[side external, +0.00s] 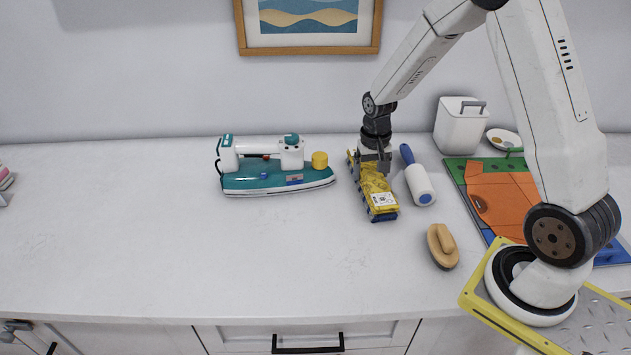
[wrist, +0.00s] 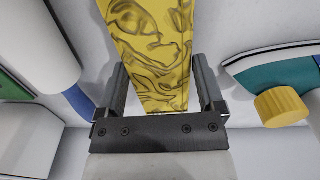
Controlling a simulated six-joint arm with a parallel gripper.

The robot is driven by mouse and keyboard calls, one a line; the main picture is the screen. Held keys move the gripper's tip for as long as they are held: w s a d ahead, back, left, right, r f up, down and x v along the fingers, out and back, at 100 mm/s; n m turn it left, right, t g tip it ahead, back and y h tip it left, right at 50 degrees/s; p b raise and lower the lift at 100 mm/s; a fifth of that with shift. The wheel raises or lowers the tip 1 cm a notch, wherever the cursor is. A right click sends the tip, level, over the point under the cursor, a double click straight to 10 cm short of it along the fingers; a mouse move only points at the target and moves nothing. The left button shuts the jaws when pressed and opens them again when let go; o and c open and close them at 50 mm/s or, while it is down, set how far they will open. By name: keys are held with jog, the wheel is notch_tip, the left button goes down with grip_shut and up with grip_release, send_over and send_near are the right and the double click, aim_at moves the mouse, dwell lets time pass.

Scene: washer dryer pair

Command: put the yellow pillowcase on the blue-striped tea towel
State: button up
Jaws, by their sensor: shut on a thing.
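The yellow pillowcase (side external: 374,186) is a long, narrow folded bundle with a pale label near its front end. My gripper (side external: 373,170) is over its back half, pointing down. In the wrist view the yellow cloth (wrist: 153,45) runs between the two fingers of my gripper (wrist: 160,92), which is shut on it. Dark blue edging (side external: 384,216) shows along the bundle's left side and front end. It may be the blue-striped tea towel underneath, but most of it is covered and I cannot tell. I cannot tell whether the pillowcase is lifted or resting.
A teal and white iron (side external: 270,175) with a yellow knob stands to the left. A lint roller (side external: 418,183) lies close on the right, with a wooden brush (side external: 442,246) in front. An orange garment (side external: 505,200) and white bin (side external: 461,127) are farther right. The left counter (side external: 110,220) is clear.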

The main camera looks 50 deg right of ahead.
jog(key=shift+f, duration=0.45)
dwell(0.4)
jog(key=o, duration=1)
jog(key=shift+r, duration=0.15)
jog(key=shift+r, duration=3.8)
jog(key=shift+a, duration=0.1)
jog(key=s+a+n+t, duration=0.1)
jog(key=s+a+n, duration=0.1)
jog(key=s+a, duration=0.1)
jog(key=s+a+n, duration=0.3)
jog(key=s+a, duration=0.1)
jog(key=a, duration=0.1)
jog(key=s+a+n+t, duration=0.1)
jog(key=s+a+n, duration=0.1)
jog(key=a, duration=0.3)
jog(key=shift+s+t, duration=0.3)
jog(key=shift+s, duration=0.55)
